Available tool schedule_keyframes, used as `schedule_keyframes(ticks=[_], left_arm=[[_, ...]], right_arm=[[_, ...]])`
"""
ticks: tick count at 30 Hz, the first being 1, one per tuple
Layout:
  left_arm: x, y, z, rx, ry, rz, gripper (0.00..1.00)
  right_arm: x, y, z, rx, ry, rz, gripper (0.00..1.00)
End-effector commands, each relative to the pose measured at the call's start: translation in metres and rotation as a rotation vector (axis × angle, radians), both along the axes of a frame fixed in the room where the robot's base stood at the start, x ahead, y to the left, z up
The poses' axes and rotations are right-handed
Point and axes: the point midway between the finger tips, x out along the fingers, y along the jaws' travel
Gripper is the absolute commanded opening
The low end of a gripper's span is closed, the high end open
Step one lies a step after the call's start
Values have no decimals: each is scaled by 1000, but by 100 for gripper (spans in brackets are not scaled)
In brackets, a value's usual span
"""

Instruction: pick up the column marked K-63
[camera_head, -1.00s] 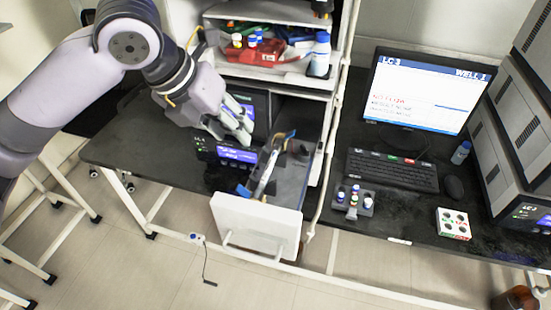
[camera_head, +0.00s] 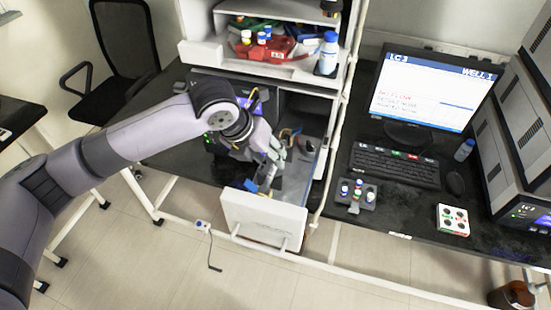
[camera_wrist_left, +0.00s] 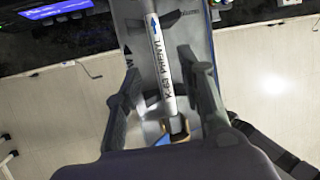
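The column marked K-63 (camera_wrist_left: 160,62) is a slim white rod with dark lettering and a blue arrow, seen in the left wrist view. It lies along the open drawer (camera_head: 262,222), whose white front shows in the head view. My left gripper (camera_wrist_left: 168,82) is open, with a finger on each side of the column and gaps between. In the head view my left gripper (camera_head: 276,150) is over the drawer and hides most of the column. My right gripper is not in view.
An instrument with a lit screen (camera_head: 250,100) stands just left of the drawer. A shelf (camera_head: 285,65) with a red tray and bottle is above. A white rail (camera_head: 335,130) runs along the drawer's right side. Monitor (camera_head: 425,90) and keyboard (camera_head: 395,165) are farther right.

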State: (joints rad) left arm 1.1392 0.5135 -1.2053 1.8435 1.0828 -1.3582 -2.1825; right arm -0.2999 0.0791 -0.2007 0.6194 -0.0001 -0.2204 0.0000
Motion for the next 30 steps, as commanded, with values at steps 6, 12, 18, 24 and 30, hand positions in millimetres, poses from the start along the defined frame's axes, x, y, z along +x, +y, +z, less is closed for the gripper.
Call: schedule_keyframes(ticks=[6,12,18,24,30], left_arm=[[8,-9,-21,0,0,-1,36],[8,-9,-23,0,0,-1,36],[8,-9,-23,0,-1,0,26],[8,-9,-23,0,-1,0,13],[8,-9,-23,1,-1,1,0]], right_arm=[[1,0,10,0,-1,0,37],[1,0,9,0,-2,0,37],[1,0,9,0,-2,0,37],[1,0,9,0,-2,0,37],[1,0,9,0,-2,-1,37]])
